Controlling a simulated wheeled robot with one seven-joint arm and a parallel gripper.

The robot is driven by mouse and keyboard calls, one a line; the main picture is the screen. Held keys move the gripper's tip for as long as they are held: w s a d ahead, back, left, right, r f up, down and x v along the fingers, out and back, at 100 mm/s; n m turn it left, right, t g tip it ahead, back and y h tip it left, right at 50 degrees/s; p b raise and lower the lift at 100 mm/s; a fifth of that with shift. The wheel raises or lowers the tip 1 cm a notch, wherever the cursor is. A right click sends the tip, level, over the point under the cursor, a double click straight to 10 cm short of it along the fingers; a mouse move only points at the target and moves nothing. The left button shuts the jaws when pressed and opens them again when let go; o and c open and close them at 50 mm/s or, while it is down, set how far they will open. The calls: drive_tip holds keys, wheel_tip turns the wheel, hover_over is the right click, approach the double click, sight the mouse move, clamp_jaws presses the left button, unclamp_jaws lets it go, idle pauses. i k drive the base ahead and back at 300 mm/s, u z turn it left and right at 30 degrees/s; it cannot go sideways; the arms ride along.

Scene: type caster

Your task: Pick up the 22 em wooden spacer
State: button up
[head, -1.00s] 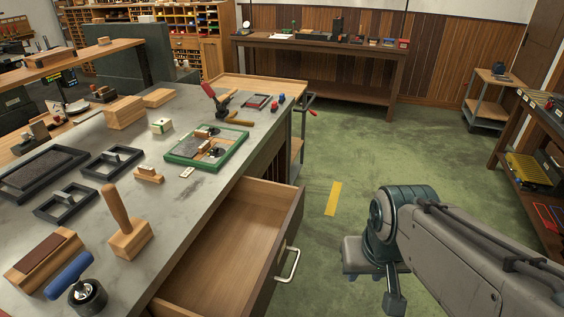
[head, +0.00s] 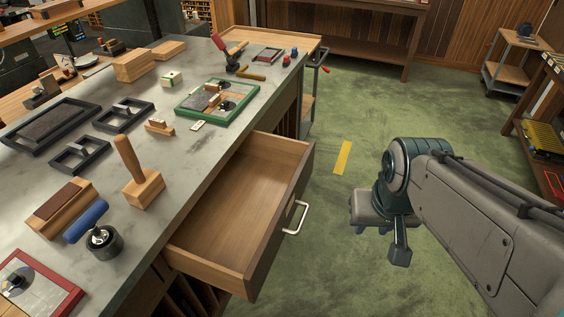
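No label reading 22 em is legible, so I cannot tell which wooden piece is the spacer. Small wooden pieces in the head view include a stepped block (head: 159,127) on the stone bench top and a piece inside the green-edged frame (head: 183,119). A small pale tile with dark marks (head: 198,126) lies beside that frame. My gripper (head: 400,252) hangs at the end of my arm over the green floor, right of the open drawer and apart from the bench.
The open drawer (head: 245,205) looks empty and juts from the bench (head: 190,195). A wooden-handled block (head: 140,188), a blue-handled roller (head: 100,238), dark frames (head: 80,156) and a red frame (head: 40,285) crowd the top. Floor (head: 345,245) right of the drawer is clear.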

sight(209, 87)
drive_tip(key=z, duration=0.35)
drive_tip(key=k, duration=0.45)
drive_tip(key=z, duration=1)
drive_tip(key=k, duration=0.9)
drive_tip(key=z, duration=0.5)
drive_tip(key=i, duration=1.35)
drive_tip(key=u, duration=0.5)
drive_tip(key=i, duration=1.65)
drive_tip(key=u, duration=0.8)
drive_tip(key=i, duration=1.45)
drive_tip(key=u, duration=1.5)
drive_tip(key=i, duration=0.9)
drive_tip(key=u, duration=1.7)
drive_tip(key=i, duration=1.25)
drive_tip(key=u, duration=0.5)
